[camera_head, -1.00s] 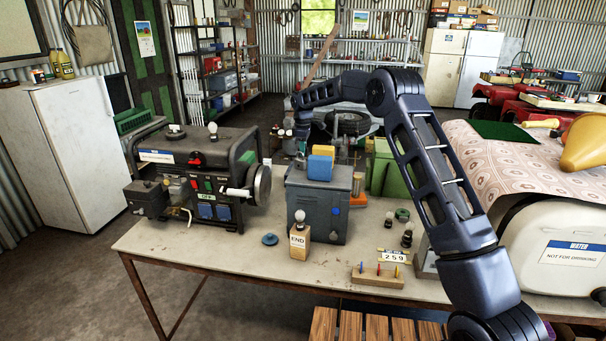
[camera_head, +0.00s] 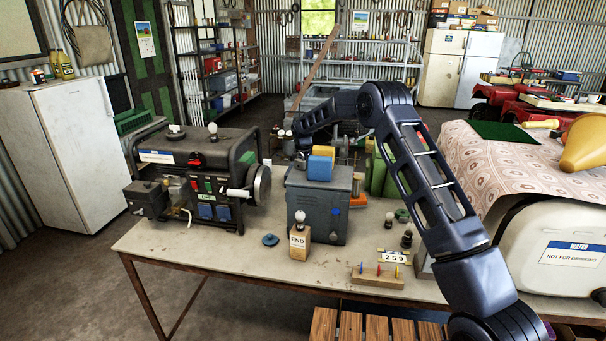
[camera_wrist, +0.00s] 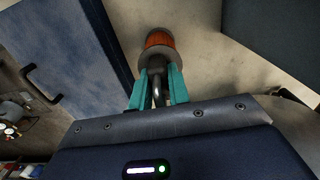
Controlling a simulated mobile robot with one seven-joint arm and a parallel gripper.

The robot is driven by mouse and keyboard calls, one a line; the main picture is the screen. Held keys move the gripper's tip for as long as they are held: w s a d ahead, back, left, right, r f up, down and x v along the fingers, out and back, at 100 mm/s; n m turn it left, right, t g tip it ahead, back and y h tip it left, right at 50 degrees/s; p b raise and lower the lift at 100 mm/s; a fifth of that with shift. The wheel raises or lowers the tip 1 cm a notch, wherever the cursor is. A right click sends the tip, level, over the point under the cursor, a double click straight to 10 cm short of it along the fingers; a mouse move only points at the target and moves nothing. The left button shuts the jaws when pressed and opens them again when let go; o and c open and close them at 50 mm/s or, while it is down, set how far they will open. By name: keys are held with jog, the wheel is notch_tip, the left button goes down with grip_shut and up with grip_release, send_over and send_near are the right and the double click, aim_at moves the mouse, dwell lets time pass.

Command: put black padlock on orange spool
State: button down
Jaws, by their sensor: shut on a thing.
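In the wrist view, the teal fingers of my gripper (camera_wrist: 158,88) are closed around the grey shackle of the black padlock (camera_wrist: 157,93). The padlock's dark body is hard to make out beyond the fingertips. The orange spool (camera_wrist: 160,40) stands on the pale bench top just beyond the fingertips, with a dark end toward me. I cannot tell whether padlock and spool touch.
A grey metal box (camera_head: 319,205) with a blue and yellow block (camera_head: 320,165) on it stands mid-bench. A generator (camera_head: 200,180) is to its left. A blue-grey wall (camera_wrist: 75,45) and a dark block (camera_wrist: 275,35) flank the spool closely in the wrist view.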

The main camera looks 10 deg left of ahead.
jog(key=shift+f, duration=0.1)
jog(key=c, duration=1.3)
grip_release()
notch_tip(320, 180, up, 12)
jog(key=shift+r, duration=0.1)
